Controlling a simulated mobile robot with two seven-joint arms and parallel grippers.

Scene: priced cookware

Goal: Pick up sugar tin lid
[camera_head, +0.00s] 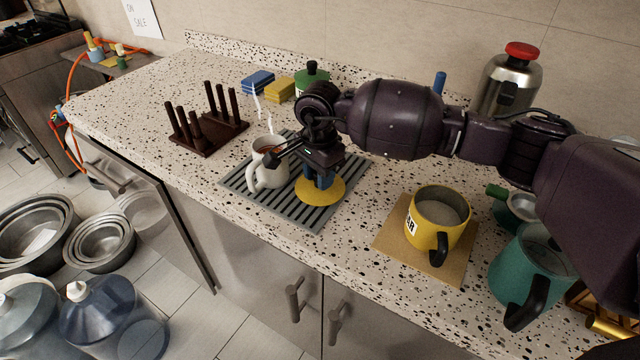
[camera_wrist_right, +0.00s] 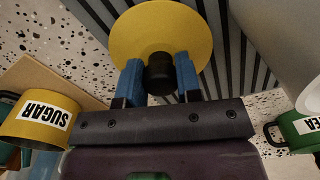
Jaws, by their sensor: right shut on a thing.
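The yellow sugar tin lid (camera_head: 330,190) is at the grey ribbed mat (camera_head: 243,183), next to the white jug (camera_head: 267,170). In the right wrist view the lid (camera_wrist_right: 140,35) is a round yellow disc with a black knob (camera_wrist_right: 160,75). My right gripper (camera_head: 319,178) points down at the lid, its blue fingers shut on the knob. I cannot tell whether the lid touches the mat. The yellow sugar tin (camera_head: 432,235) stands open on a tan board (camera_head: 396,239), with pale contents. My left gripper is not in view.
A dark pegged rack (camera_head: 208,138) stands left of the mat. Blue and yellow sponges (camera_head: 258,83) and a green tin (camera_head: 311,75) are behind. A steel canister (camera_head: 506,88) and a teal pot (camera_head: 528,268) are at right. The counter's far left is clear.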

